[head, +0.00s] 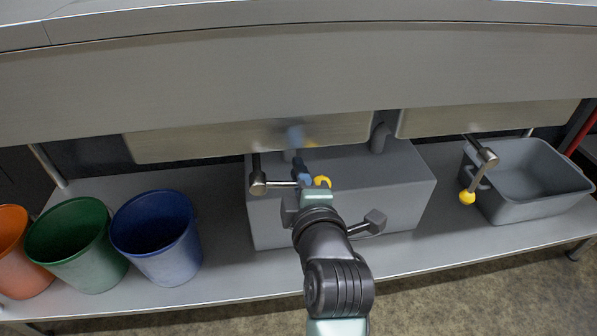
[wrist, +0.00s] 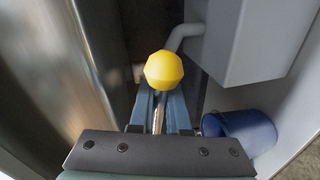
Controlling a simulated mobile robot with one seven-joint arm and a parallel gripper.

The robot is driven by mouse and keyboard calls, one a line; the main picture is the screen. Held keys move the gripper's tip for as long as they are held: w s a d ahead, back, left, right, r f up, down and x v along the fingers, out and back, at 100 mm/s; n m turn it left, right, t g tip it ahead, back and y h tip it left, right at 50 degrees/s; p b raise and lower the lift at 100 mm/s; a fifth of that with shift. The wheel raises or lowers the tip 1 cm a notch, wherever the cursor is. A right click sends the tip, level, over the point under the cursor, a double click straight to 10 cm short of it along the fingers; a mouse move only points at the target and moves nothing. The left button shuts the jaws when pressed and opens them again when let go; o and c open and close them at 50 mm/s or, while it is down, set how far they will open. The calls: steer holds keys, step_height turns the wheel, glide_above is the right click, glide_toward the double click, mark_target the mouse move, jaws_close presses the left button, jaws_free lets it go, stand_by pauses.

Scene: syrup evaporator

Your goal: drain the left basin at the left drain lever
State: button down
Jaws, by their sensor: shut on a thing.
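The left basin (head: 190,143) shows as a pale metal underside below the steel counter. The left drain lever (head: 276,184) hangs from a short dark stem under it, and its rod points right in the head view. Its yellow knob (head: 322,181) shows beside my gripper (head: 304,174). In the wrist view the yellow knob (wrist: 164,70) stands at the fingertips and the rod (wrist: 158,113) runs between the blue fingers of my gripper (wrist: 160,100). The gripper is shut on the rod just behind the knob. The basin's drain outlet is not clear in view.
A grey box (head: 400,180) with a pipe stands on the shelf behind my arm. Orange (head: 20,265), green (head: 80,250) and blue (head: 160,245) buckets stand at left. At right are another lever with a yellow knob (head: 467,198) and a grey tub (head: 545,203).

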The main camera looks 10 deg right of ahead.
steer(key=c, duration=0.9)
jaws_free()
steer(key=shift+s, duration=0.15)
steer(key=s+r+p, duration=0.2)
steer(key=s+p, duration=0.2)
steer(key=s, duration=0.8)
steer(key=shift+s+d+r, duration=0.2)
steer(key=shift+s+r, duration=0.05)
steer(key=shift+r, duration=0.05)
